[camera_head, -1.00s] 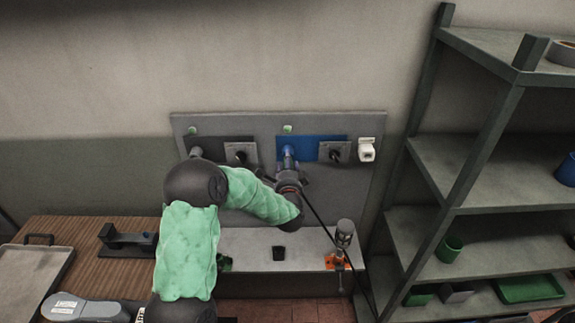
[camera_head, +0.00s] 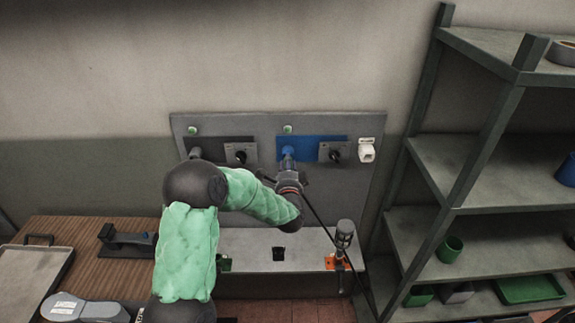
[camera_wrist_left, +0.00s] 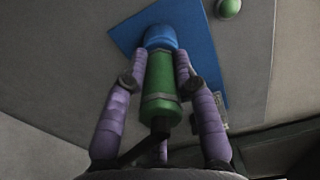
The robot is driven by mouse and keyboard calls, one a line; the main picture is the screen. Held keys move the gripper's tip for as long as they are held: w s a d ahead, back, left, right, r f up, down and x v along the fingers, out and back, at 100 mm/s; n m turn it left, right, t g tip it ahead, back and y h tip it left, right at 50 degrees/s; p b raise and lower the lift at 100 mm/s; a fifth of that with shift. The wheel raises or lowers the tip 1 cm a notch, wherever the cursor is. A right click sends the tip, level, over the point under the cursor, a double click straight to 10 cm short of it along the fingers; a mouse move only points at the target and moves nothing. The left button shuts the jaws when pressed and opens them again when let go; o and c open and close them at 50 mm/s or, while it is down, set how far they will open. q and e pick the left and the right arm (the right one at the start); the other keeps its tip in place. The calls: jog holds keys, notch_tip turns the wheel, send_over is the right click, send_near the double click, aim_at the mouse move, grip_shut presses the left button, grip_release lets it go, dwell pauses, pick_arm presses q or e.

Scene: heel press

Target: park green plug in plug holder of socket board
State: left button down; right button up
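The green plug (camera_wrist_left: 161,80) is between my left gripper's purple fingers in the left wrist view. Its far end meets the blue socket (camera_wrist_left: 160,37) on a blue panel, so it appears seated there. My left gripper (camera_wrist_left: 158,60) is closed around the plug, one finger on each side. In the head view my left gripper (camera_head: 288,165) is at the blue panel (camera_head: 312,142) of the grey socket board (camera_head: 345,190), and the plug is mostly hidden. A green holder (camera_head: 224,264) on the board's ledge is partly hidden by my left arm. My right gripper is out of view.
An orange holder (camera_head: 336,262) with a grey plug (camera_head: 344,236) stands at the ledge's right. A black holder (camera_head: 278,254) sits mid-ledge. A dark cable hangs across the board. A shelf rack (camera_head: 470,160) stands right; a wooden bench (camera_head: 90,262) is left.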

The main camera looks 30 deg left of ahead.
pick_arm(q)
jog(key=shift+d, duration=0.1)
jog(key=shift+s, duration=0.2)
jog(key=shift+s+d, duration=0.3)
jog(key=shift+s, duration=0.1)
jog(key=shift+s+d, duration=0.2)
jog(key=shift+s, duration=0.05)
jog(key=shift+v, duration=1.95)
jog(key=shift+s, duration=0.1)
jog(key=w+d+p, duration=0.1)
jog(key=w+d, duration=0.5)
jog(key=d, duration=0.6)
jog(key=w+d+p, duration=0.2)
jog(key=w+d, duration=0.4)
jog(key=d, duration=0.6)
jog(key=shift+w+d, duration=0.25)
jog(key=shift+w, duration=0.15)
dwell(1.4)
